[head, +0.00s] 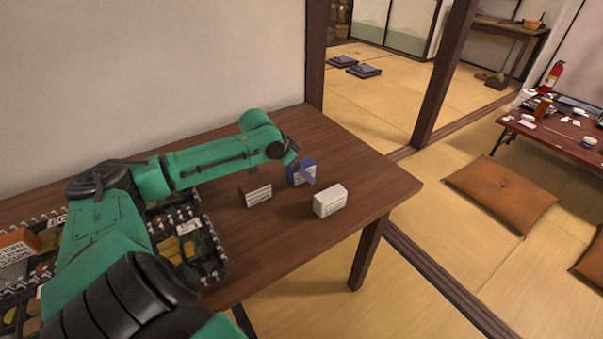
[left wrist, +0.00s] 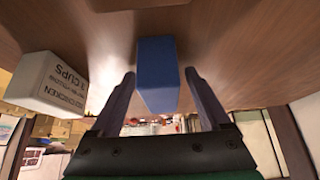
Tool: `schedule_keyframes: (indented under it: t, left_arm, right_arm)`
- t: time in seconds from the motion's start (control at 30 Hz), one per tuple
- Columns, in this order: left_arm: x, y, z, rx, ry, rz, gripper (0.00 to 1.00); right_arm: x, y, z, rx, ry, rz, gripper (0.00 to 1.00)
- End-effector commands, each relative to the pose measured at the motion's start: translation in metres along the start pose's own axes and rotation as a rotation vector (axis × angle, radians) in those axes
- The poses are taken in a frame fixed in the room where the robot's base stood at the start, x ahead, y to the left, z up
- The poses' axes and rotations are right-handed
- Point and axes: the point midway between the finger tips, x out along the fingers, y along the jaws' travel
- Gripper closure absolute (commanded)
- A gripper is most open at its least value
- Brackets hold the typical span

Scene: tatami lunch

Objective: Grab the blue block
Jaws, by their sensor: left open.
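The blue block (head: 299,170) stands on the dark wooden table near its far right part, partly hidden behind my left gripper. In the left wrist view the blue block (left wrist: 158,75) is between the two open fingers of my left gripper (left wrist: 160,92). Gaps show on both sides of it, so the fingers do not appear to touch it. In the head view my left gripper (head: 304,174) reaches in from the left at the block. My right gripper is not in view.
A white lettered block (head: 330,202) stands right of the blue block, also in the left wrist view (left wrist: 52,84). A brown lettered block (head: 256,195) stands to the left. The table's front right (head: 290,245) is clear.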

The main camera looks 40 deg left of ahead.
Motion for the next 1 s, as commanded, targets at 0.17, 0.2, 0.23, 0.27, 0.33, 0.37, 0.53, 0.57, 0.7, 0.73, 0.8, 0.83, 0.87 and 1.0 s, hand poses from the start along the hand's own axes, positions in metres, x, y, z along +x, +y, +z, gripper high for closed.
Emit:
schedule_keyframes:
  t: [0.17, 0.2, 0.23, 0.27, 0.33, 0.37, 0.53, 0.57, 0.7, 0.73, 0.8, 0.83, 0.87, 1.0]
  left_arm:
    - [0.000, 0.000, 0.000, 0.000, 0.000, 0.001, 0.77]
    - [0.000, 0.000, 0.000, 0.000, 0.000, 0.001, 0.93]
    - [0.000, 0.000, 0.000, 0.000, 0.000, 0.001, 1.00]
    - [0.000, 0.000, 0.000, 0.000, 0.000, 0.001, 1.00]
    - [0.000, 0.000, 0.000, 0.000, 0.000, 0.001, 1.00]
    - [0.000, 0.000, 0.000, 0.000, 0.000, 0.001, 1.00]
    - [-0.002, 0.000, -0.001, 0.001, 0.000, 0.001, 1.00]
    - [-0.004, 0.000, -0.002, 0.001, 0.001, 0.000, 1.00]
    - [-0.018, 0.000, -0.011, 0.001, 0.001, 0.000, 1.00]
    - [-0.022, 0.000, -0.015, 0.002, 0.002, -0.001, 1.00]
    - [-0.036, -0.001, -0.024, 0.002, 0.005, -0.002, 1.00]
    - [-0.043, 0.000, -0.029, 0.001, 0.005, -0.001, 1.00]
    - [-0.051, 0.000, -0.034, 0.002, 0.006, -0.002, 1.00]
    - [-0.099, 0.000, -0.065, 0.001, 0.011, 0.000, 1.00]
  right_arm:
    - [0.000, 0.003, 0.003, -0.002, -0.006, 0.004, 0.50]
    - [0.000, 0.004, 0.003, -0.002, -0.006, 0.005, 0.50]
    - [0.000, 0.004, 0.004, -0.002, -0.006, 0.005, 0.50]
    - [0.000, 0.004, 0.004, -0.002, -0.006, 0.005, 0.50]
    - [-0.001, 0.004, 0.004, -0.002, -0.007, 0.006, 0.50]
    - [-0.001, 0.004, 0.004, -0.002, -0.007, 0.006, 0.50]
    - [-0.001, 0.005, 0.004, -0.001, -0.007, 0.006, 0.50]
    - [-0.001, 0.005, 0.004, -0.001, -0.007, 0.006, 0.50]
    - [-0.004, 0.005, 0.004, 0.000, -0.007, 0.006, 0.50]
    - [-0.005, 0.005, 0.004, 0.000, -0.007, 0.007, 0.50]
    - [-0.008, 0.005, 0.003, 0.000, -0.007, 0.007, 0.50]
    - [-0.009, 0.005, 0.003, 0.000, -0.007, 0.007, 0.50]
    - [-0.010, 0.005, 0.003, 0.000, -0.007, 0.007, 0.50]
    - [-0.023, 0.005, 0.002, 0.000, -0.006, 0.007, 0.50]
